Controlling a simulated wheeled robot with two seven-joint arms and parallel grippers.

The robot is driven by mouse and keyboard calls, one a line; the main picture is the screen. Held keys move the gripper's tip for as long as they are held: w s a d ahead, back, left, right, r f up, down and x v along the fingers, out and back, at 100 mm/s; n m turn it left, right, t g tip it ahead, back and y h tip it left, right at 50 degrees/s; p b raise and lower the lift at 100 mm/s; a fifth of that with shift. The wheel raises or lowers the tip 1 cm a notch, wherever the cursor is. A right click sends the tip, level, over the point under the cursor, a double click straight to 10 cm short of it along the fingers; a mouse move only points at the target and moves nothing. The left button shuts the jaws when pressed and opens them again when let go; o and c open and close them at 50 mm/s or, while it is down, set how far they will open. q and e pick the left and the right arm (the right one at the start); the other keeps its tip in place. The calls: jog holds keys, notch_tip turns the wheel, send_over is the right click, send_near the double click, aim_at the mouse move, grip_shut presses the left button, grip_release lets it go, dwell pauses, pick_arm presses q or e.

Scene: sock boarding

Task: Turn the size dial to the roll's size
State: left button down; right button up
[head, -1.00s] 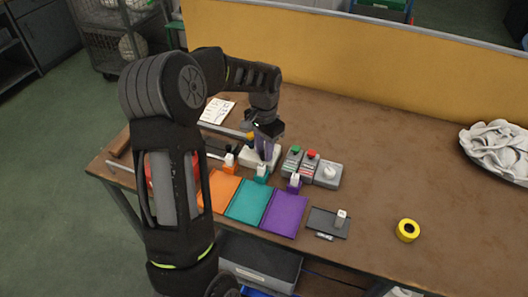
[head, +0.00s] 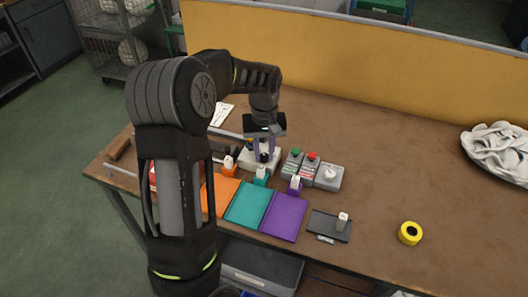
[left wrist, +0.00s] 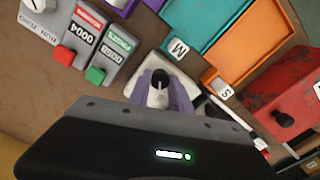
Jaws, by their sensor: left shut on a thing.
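The size dial is on a pale box (head: 275,166) behind the coloured trays. Its dark knob (left wrist: 158,82) has a white front face in the left wrist view. My left gripper (head: 264,152) points down over the box; its purple fingers sit on both sides of the knob and are shut on it. The dial's marks are hidden or too small to read. A yellow roll (head: 410,233) with a dark core lies at the right of the table; I cannot read a size on it. My right gripper is not in view.
Orange (head: 220,192), teal (head: 248,204) and purple (head: 284,216) trays lie in front. Counter boxes with green (head: 295,153) and red (head: 312,156) buttons and a grey knob box (head: 329,176) stand to the right. A dark pad (head: 326,225) lies nearer. The table's right middle is clear.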

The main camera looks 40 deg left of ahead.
aim_at(264, 155)
pick_arm(q)
jog(key=shift+w+n, duration=0.1)
jog(key=shift+n, duration=0.5)
jog(key=c, duration=1.2)
grip_release()
jog(key=shift+o, duration=0.2)
jog(key=shift+r, duration=0.1)
notch_tip(264, 155, up, 8)
jog(key=shift+f, duration=0.2)
